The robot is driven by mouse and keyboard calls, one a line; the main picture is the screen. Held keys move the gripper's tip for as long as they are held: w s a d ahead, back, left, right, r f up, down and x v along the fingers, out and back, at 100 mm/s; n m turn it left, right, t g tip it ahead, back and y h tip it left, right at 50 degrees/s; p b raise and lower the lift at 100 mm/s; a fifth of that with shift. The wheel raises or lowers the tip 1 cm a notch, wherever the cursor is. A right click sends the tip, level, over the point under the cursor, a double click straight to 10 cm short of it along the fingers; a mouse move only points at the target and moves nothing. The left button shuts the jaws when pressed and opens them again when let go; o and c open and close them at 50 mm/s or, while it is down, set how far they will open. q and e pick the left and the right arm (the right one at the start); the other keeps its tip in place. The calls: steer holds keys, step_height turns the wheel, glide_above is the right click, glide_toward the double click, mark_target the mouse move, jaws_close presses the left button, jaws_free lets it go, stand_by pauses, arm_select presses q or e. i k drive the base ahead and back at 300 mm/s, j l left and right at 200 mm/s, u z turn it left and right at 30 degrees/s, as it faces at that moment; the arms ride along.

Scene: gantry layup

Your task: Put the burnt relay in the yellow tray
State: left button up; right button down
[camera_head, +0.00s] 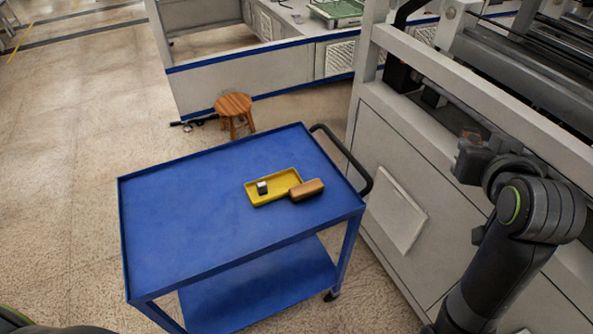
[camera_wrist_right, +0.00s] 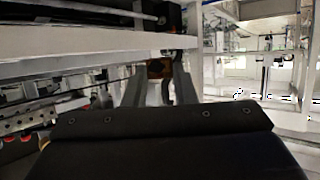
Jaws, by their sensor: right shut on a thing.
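The yellow tray (camera_head: 283,180) lies on the blue cart. A small block with a pale top and dark side (camera_head: 262,187) sits in the tray's left part. My right gripper (camera_head: 468,152) is beside the machine's rail, right of the cart and apart from the tray. In the right wrist view, its fingers (camera_wrist_right: 158,72) are shut on a small brown-orange thing (camera_wrist_right: 156,67), mostly hidden between them. I cannot tell for certain whether this is the burnt relay. My left gripper is out of view.
The blue cart (camera_head: 190,215) has a low rim and a black handle (camera_head: 355,165). A brown rounded block (camera_head: 307,189) is at the tray's right front edge. The cart's left side is clear. A wooden stool (camera_head: 233,105) stands behind; the machine frame (camera_head: 430,75) is at right.

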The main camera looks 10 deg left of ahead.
mark_target(287, 183)
steer(key=l+u, duration=0.1)
steer(key=u, duration=1.45)
steer(key=l+u, duration=0.15)
steer(key=l, duration=0.6)
steer(key=k+l+u, duration=0.1)
steer(key=l, duration=0.65)
